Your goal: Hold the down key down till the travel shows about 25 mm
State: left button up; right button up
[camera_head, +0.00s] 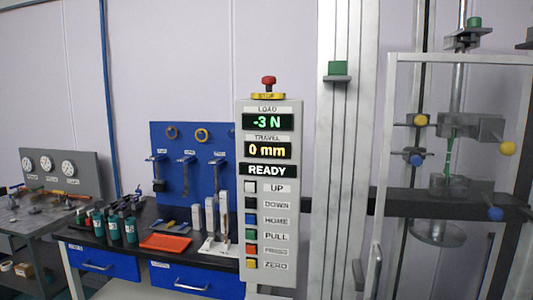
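The control panel (269,190) stands upright in the middle of the head view. Its load display (267,122) reads -3 N, and its travel display (267,150) reads 0 mm. The status line (268,170) reads READY. The down key (251,203) is a dark square left of its DOWN label, below the pale UP key (251,187). Blue HOME, green PULL, red PRESS and yellow ZERO keys sit below it. Neither of my grippers shows in this view.
A red emergency stop (268,81) tops the panel. The testing machine's frame (390,150) stands at right, with grips holding a green specimen (450,150). A bench with blue drawers (195,281), bottles and an orange tray (166,242) is at left.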

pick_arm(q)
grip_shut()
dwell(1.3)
